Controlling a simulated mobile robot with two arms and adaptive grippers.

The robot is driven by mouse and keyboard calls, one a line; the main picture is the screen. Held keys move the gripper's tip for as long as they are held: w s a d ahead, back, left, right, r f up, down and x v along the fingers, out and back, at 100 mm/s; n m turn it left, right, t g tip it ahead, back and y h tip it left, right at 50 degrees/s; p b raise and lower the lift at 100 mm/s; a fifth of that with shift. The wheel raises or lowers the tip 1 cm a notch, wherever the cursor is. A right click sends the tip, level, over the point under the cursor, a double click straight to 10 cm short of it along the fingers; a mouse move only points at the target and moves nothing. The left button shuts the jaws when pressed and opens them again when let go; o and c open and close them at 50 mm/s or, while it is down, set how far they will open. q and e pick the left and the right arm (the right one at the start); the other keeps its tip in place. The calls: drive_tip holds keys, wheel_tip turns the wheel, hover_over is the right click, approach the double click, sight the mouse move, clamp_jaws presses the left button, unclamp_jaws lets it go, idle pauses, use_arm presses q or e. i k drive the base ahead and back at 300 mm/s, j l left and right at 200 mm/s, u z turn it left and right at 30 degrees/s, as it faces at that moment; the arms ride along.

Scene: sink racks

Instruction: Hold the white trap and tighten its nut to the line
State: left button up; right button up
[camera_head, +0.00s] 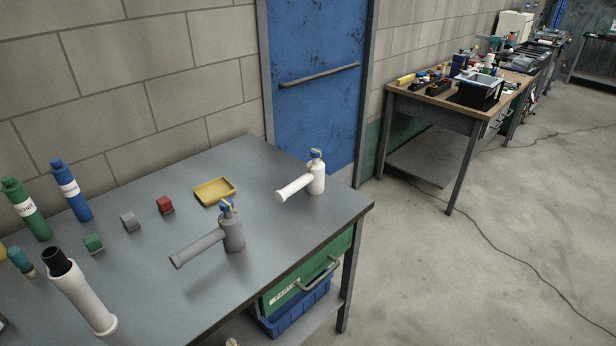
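The white trap (316,181) stands upright near the right corner of the grey table. Its side pipe (294,188) points left and toward the front. A small blue nut (316,154) with a pale mark sits on its top. The line is too small to make out. A similar grey trap (233,234) with a blue top stands closer to the front, its pipe also pointing left. Neither of my grippers is in view, and nothing touches the white trap.
The grey table (290,232) also holds a yellow tray (214,191), red block (165,205), grey block (130,221), green block (93,243), blue bottle (71,190), green bottle (26,209) and black-topped white cylinder (85,295). Space around the white trap is clear.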

sight(314, 153)
drive_tip(key=u, duration=0.6)
drive_tip(key=i+l+u, duration=0.2)
drive_tip(key=l, duration=0.15)
drive_tip(key=i+l+u, duration=0.2)
drive_tip(key=l, duration=0.2)
drive_tip(key=l+u, duration=0.25)
drive_tip(key=i+l+u, duration=0.2)
drive_tip(key=l, duration=0.35)
drive_tip(key=i+l, duration=0.1)
drive_tip(key=l, duration=0.6)
drive_tip(key=i+l, duration=0.1)
drive_tip(key=l, duration=0.6)
